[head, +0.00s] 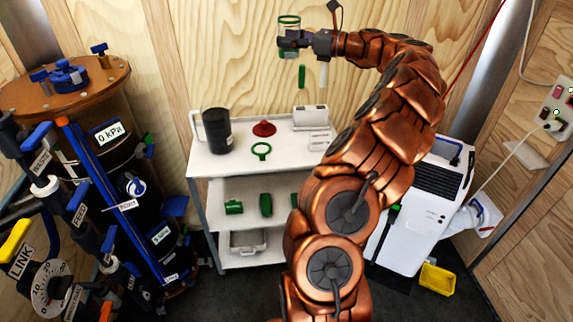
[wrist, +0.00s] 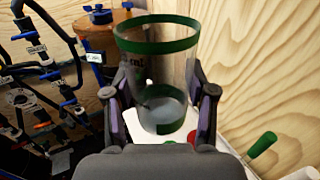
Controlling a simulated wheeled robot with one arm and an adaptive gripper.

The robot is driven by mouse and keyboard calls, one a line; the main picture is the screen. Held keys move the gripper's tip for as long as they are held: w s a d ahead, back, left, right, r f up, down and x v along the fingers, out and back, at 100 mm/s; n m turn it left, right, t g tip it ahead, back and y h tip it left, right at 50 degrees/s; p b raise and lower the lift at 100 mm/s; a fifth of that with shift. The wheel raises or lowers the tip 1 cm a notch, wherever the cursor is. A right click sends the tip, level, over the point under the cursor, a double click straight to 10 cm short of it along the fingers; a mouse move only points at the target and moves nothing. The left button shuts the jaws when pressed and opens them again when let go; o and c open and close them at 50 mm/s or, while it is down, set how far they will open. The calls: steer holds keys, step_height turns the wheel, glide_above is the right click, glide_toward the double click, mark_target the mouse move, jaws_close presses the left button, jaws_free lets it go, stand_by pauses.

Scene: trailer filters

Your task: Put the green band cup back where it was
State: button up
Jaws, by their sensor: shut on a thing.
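The green band cup (wrist: 165,85) is a clear cup with a green band around its rim. In the wrist view it stands roughly upright between the two fingers of my gripper (wrist: 160,110), which is shut on it. It seems to hold a little greyish content low down, though I cannot tell what. In the head view the cup (head: 289,24) is held high in front of the wooden wall, above the back of the white cart (head: 205,165).
On the cart's top stand a black jug (head: 217,131), a red cone-shaped piece (head: 264,128), a green ring (head: 261,150) and a white device (head: 310,117). Green items (head: 266,204) lie on the middle shelf. A green-handled tool (head: 302,76) hangs on the wall below my gripper. A filter vessel (head: 75,90) stands left.

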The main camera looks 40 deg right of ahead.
steer(key=s+a+f+m+h+b, duration=0.1)
steer(key=s+a+f+b, duration=0.2)
steer(key=f+b, duration=0.75)
steer(key=s+a+f+t+h+b, duration=0.1)
steer(key=s+a+f+b, duration=0.2)
steer(key=f+b, duration=0.7)
steer(key=s+a+f+m+h+b, duration=0.1)
steer(key=s+a+f+b, duration=0.2)
steer(key=f+b, duration=0.7)
steer(key=w+d+f, duration=0.1)
steer(key=w+d, duration=0.2)
steer(key=w+d+f, duration=0.1)
steer(key=w+d, duration=0.2)
steer(key=w, duration=0.1)
steer(key=w+d+f+b, duration=0.1)
steer(key=w+d, duration=0.3)
steer(key=shift+f, duration=0.3)
steer(key=shift+w+d, duration=0.4)
steer(key=shift+w, duration=0.05)
step_height(320, 180, down, 4)
steer(key=shift+d+r+b, duration=0.1)
steer(key=shift+r+b, duration=0.1)
steer(key=shift+b, duration=1.05)
steer(key=shift+r, duration=0.15)
steer(key=o, duration=1.3)
